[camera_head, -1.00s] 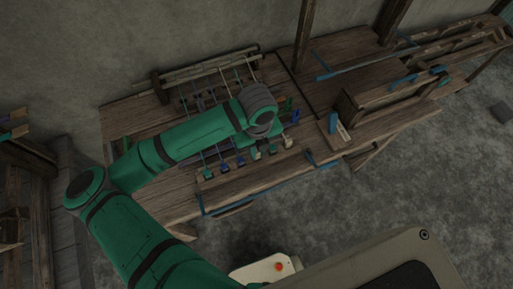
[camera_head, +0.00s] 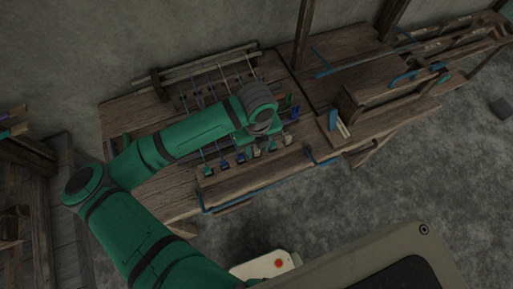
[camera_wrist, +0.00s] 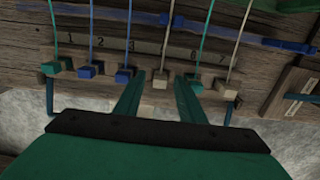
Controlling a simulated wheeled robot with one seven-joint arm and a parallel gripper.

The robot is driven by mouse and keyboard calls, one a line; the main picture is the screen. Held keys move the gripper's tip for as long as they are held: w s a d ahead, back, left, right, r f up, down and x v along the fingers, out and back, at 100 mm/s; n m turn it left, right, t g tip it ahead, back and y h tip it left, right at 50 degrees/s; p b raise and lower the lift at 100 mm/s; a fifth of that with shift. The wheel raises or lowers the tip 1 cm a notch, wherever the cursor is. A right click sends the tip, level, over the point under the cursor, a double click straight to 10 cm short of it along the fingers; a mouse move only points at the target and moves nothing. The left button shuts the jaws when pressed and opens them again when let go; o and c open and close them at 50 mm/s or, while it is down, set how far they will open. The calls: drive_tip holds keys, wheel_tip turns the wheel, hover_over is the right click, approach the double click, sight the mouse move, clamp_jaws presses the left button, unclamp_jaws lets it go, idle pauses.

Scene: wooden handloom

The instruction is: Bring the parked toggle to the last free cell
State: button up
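A row of toggles on cords lies along the numbered strip (camera_wrist: 150,46) of the loom. In the wrist view, from left, they are a teal toggle (camera_wrist: 52,68), a blue toggle (camera_wrist: 87,72), another blue toggle (camera_wrist: 124,76), a cream toggle (camera_wrist: 160,80), a teal toggle (camera_wrist: 195,86) and a cream toggle (camera_wrist: 229,90). My gripper (camera_wrist: 160,76) is open, its fingers on either side of the middle cream toggle with visible gaps. I cannot tell which toggle is the parked one or which cell is free. The wrist partly hides the row in the head view.
A blue rod (camera_wrist: 200,27) crosses behind the cords. A wooden box (camera_head: 375,105) and a small labelled block (camera_head: 338,125) stand on the loom to the right. A blue rail (camera_head: 260,192) runs along the front edge. Open floor (camera_head: 430,165) lies in front.

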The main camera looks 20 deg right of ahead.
wheel_tip(320, 180, up, 10)
idle(0.4)
